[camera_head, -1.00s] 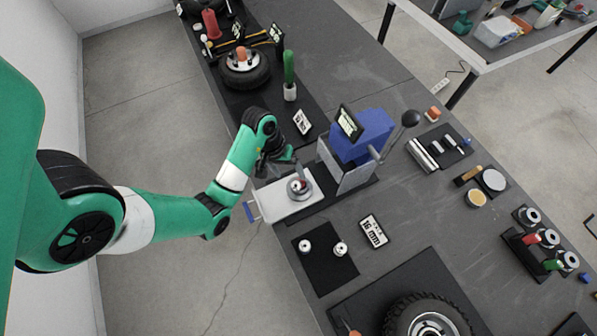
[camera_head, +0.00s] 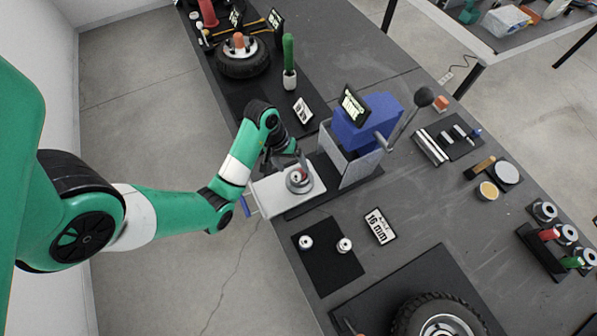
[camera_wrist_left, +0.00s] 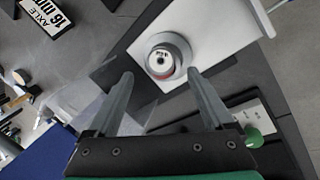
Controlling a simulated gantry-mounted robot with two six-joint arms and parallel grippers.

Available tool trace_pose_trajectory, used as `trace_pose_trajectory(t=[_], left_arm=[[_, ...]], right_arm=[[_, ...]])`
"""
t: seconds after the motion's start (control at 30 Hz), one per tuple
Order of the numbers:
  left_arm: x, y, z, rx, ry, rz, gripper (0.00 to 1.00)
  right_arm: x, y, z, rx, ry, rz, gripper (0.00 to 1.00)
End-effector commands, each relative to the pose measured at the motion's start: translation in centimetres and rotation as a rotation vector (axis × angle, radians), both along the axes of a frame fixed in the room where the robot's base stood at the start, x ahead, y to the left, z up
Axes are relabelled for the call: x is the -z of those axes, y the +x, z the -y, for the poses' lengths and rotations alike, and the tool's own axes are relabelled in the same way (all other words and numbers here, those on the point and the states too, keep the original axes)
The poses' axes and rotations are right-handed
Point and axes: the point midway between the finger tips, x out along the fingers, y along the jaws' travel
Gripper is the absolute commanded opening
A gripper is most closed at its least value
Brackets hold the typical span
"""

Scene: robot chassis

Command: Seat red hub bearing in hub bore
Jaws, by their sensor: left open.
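The hub (camera_head: 298,186) is a round metal piece on the light plate of the blue press. Red shows at its top in the head view, which I take for the red hub bearing (camera_head: 300,175). The wrist view shows the hub from above as a metal cylinder (camera_wrist_left: 168,53) with a dark centre and a thin red edge low on its near side. How deep the bearing sits cannot be told. My left gripper (camera_head: 288,158) is open just beside and above the hub; its fingertips (camera_wrist_left: 160,76) point toward it with nothing between them. My right gripper is out of view.
The blue press (camera_head: 368,122) with its lever stands just right of the hub. A black mat (camera_head: 328,262) with two small metal parts lies in front, beside a 16 mm axle sign (camera_head: 380,226). A tyre (camera_head: 440,318) lies at the front; a green-handled tool (camera_head: 289,60) stands behind.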

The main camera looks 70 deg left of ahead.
Motion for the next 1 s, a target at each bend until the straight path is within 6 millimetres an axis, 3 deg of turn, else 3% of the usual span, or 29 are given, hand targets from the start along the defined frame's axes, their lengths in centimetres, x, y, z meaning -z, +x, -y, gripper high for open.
trace_pose_trajectory(t=[0.03,0.2,0.5,0.9,1.0], left_arm=[[1.5,0.2,0.1,0.001,0.000,0.000,0.86],[4.2,0.8,0.3,0.002,0.000,0.000,0.86],[4.3,1.0,0.4,0.000,0.000,0.000,0.86],[4.3,1.0,0.4,0.000,0.000,0.000,0.14],[4.3,1.0,0.4,0.000,0.000,0.000,0.00]], right_arm=[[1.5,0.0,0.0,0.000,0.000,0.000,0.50],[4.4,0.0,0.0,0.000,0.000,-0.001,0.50],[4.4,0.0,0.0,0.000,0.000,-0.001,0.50],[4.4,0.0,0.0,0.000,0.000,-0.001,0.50],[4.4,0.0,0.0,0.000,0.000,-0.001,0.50]])
